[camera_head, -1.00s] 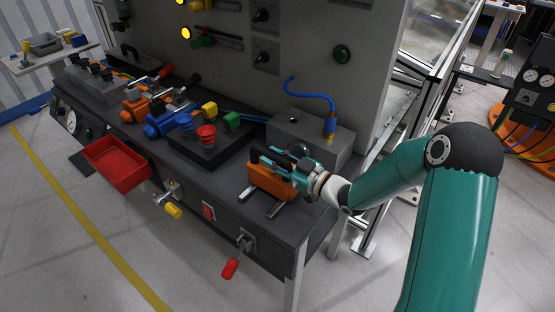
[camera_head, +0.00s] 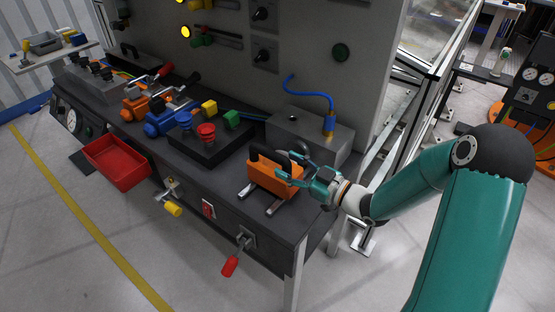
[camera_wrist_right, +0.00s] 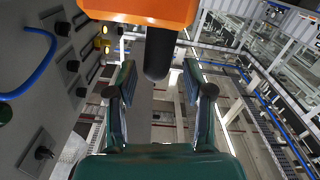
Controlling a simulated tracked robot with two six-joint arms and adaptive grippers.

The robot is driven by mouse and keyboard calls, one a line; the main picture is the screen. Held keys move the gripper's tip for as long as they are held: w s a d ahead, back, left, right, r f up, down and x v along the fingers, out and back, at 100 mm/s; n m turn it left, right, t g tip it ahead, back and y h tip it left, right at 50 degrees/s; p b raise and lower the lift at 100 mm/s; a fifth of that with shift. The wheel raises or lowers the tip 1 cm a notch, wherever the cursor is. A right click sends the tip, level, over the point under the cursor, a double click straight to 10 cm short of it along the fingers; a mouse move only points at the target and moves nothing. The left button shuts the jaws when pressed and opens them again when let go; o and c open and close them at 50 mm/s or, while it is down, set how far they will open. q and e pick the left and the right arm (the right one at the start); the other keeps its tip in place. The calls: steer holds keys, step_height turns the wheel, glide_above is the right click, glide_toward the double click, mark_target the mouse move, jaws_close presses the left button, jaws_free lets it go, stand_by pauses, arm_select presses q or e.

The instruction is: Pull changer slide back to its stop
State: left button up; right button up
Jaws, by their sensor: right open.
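The changer slide (camera_head: 276,180) is an orange block with a black handle (camera_head: 266,157) on top. It sits on two light rails (camera_head: 276,207) at the right end of the dark bench, in front of a grey box (camera_head: 310,137). My right gripper (camera_head: 290,168) is open at the right side of the slide, near the handle. In the right wrist view the orange block (camera_wrist_right: 150,10) is at the top, and the black handle (camera_wrist_right: 158,55) extends between the open fingers (camera_wrist_right: 158,100), apart from both. My left gripper is out of view.
A blue hose (camera_head: 312,92) runs to the grey box. Red (camera_head: 206,132), yellow and green parts stand on a black block left of the slide. A red bin (camera_head: 118,162) and a red-handled lever (camera_head: 231,265) stick out at the bench front. The floor ahead is clear.

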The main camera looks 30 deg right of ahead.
steer(key=v, duration=0.6)
steer(key=shift+s, duration=0.25)
